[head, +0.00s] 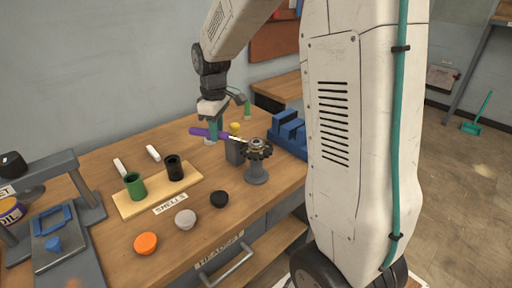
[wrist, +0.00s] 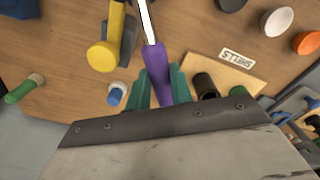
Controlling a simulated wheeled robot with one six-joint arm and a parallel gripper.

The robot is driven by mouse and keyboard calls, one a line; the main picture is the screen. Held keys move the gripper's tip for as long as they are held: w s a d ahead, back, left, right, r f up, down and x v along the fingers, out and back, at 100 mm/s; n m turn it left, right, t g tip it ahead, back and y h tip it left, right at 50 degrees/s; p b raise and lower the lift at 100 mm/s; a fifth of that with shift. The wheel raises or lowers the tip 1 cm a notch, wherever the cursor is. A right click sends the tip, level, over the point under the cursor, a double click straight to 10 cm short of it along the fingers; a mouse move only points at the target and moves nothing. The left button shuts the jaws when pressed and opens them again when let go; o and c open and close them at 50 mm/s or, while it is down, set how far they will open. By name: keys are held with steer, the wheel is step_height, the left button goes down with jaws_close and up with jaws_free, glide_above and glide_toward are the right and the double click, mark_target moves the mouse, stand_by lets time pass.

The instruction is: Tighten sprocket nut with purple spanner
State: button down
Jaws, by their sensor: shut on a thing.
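My gripper (head: 212,133) is shut on the purple handle of the purple spanner (head: 197,131), above the workbench. In the wrist view the purple handle (wrist: 158,88) lies between the teal fingers (wrist: 160,86), and its pale shaft runs out of the top edge. In the head view the shaft points right to the dark toothed sprocket (head: 259,151) on a grey stand. The sprocket nut (head: 257,143) is a small pale piece on top. The spanner's end is at or close to the nut; I cannot tell whether it is seated around it.
A grey block with a yellow-topped tool (head: 235,128) stands beside the sprocket; the yellow tool (wrist: 104,55) shows in the wrist view. A blue rack (head: 289,132) is behind right. A shells board (head: 158,195) with green and black cups and several round caps lie at the front left.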

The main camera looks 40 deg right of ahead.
steer(key=shift+w+d+m, duration=0.3)
steer(key=shift+d+m, duration=0.25)
steer(key=shift+m, duration=0.05)
steer(key=shift+w+d+m, duration=0.25)
steer(key=shift+d+m, duration=0.25)
steer(key=shift+m, duration=0.1)
stand_by(0.5)
steer(key=shift+s+a+n, duration=0.35)
steer(key=shift+a+n, duration=0.2)
steer(key=shift+n, duration=0.15)
steer(key=c, duration=1.8)
jaws_free()
steer(key=shift+c, duration=0.2)
jaws_close()
